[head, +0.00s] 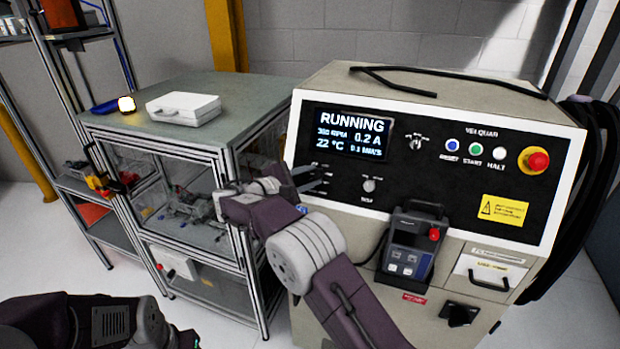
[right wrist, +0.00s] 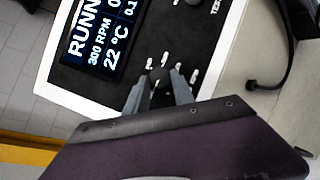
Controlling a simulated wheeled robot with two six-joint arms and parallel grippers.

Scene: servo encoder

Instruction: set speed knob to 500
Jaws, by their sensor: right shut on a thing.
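The control panel (head: 440,180) is a black face on a beige cabinet. Its display (head: 352,135) reads RUNNING, 0.2 A and 22 °C; in the right wrist view the display (right wrist: 100,32) shows 300 RPM. My right gripper (head: 312,178) is at the panel's left part, below the display. In the right wrist view my right gripper (right wrist: 160,88) is shut on a small dark round knob (right wrist: 158,75), with pale scale marks around it. In the head view the fingers hide this knob. My left arm (head: 95,322) shows at the lower left; its gripper is not visible.
Another knob (head: 369,185) sits right of the gripper, and a selector switch (head: 415,143) above it. Reset, start and halt buttons and a red emergency stop (head: 537,160) are farther right. A handheld pendant (head: 411,247) hangs below. A glass-sided cart (head: 185,150) stands left.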

